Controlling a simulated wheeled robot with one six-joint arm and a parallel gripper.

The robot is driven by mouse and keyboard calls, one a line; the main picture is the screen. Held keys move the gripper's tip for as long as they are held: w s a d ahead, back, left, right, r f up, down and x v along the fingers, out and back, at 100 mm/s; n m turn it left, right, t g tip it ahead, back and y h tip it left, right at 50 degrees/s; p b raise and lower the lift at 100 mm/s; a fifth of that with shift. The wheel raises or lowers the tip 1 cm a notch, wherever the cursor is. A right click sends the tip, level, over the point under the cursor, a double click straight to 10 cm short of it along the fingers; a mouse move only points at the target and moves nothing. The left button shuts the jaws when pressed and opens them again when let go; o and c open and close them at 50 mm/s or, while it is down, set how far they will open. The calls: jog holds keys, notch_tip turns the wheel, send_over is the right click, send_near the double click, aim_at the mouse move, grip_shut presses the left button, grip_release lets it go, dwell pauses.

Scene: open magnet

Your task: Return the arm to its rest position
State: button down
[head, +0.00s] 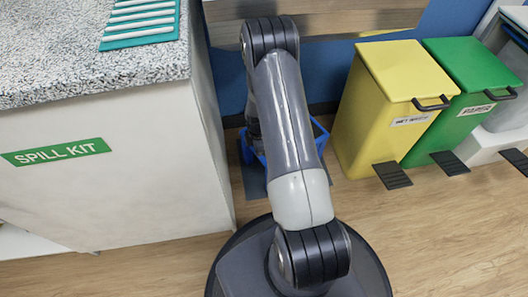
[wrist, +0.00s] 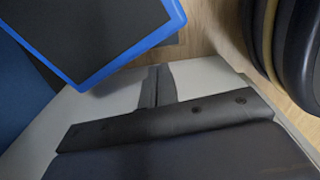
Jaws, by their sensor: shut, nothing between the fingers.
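My arm rises from my round base at the bottom of the head view and reaches away from it, bending down at its far end. In the head view, my gripper is hidden behind the arm links. In the wrist view, the narrow dark fingers of my gripper (wrist: 158,72) are together, with nothing between them. They show in front of a pale surface.
A counter (head: 110,165) with a green SPILL KIT label and a teal tray (head: 140,22) stands left. A blue container (head: 320,135) is partly hidden behind my arm; a blue-rimmed dark object (wrist: 100,40) shows in the wrist view. Yellow (head: 375,115) and green (head: 465,105) bins stand right.

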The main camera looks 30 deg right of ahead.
jog(key=shift+r+p, duration=0.35)
jog(key=shift+r, duration=0.75)
